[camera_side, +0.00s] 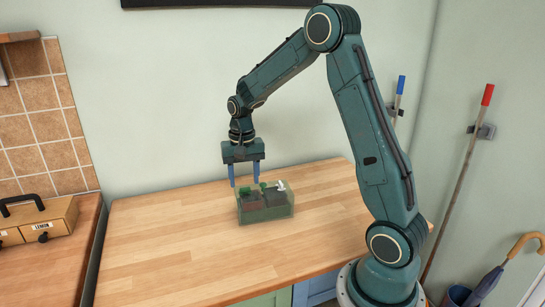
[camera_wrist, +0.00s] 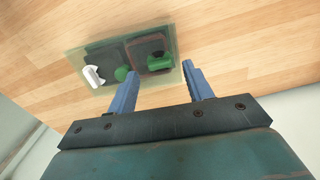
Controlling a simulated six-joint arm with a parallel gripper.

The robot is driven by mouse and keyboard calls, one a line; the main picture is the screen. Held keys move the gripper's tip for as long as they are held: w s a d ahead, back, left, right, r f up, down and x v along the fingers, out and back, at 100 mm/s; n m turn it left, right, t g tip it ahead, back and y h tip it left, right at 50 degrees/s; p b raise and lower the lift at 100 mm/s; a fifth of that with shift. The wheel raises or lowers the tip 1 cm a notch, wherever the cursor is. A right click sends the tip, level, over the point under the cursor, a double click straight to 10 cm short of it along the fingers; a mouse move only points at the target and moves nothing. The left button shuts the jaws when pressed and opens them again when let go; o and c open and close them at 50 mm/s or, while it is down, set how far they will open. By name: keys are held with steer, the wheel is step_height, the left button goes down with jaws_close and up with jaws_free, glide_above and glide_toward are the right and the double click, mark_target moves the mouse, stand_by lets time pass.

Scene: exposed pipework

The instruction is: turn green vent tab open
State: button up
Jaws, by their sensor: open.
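A translucent green box (camera_side: 266,213) stands on the wooden worktop, holding two dark blocks. In the wrist view, a flat green tab (camera_wrist: 160,63) sits on the block with a reddish edge, and a rounder green knob (camera_wrist: 122,73) sits on the other block. I cannot tell for certain which one is the vent tab. A white curved piece (camera_wrist: 94,76) is at the box's left end there. My gripper (camera_side: 244,184) is open and empty, pointing down above the box's left part in the side view. Its blue fingers appear apart from the green parts.
The wooden worktop (camera_side: 170,240) is clear around the box. A tan case (camera_side: 38,220) with a black handle stands on the left counter. Poles with a red top (camera_side: 487,95) and a blue top (camera_side: 401,84) lean against the right wall.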

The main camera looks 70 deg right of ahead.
mark_target(245, 188)
step_height(245, 188, up, 12)
stand_by(0.5)
steer(key=shift+s+a, duration=0.1)
steer(key=s+a+r+n+t, duration=0.3)
steer(key=s+a+r+n, duration=0.2)
steer(key=s+a, duration=0.55)
steer(key=s+a+f+n+t, duration=0.2)
steer(key=s+a+n, duration=0.3)
steer(key=s, duration=0.6)
steer(key=shift+a+f+t, duration=0.2)
steer(key=shift+a+t, duration=0.1)
steer(key=shift+a, duration=0.1)
stand_by(0.5)
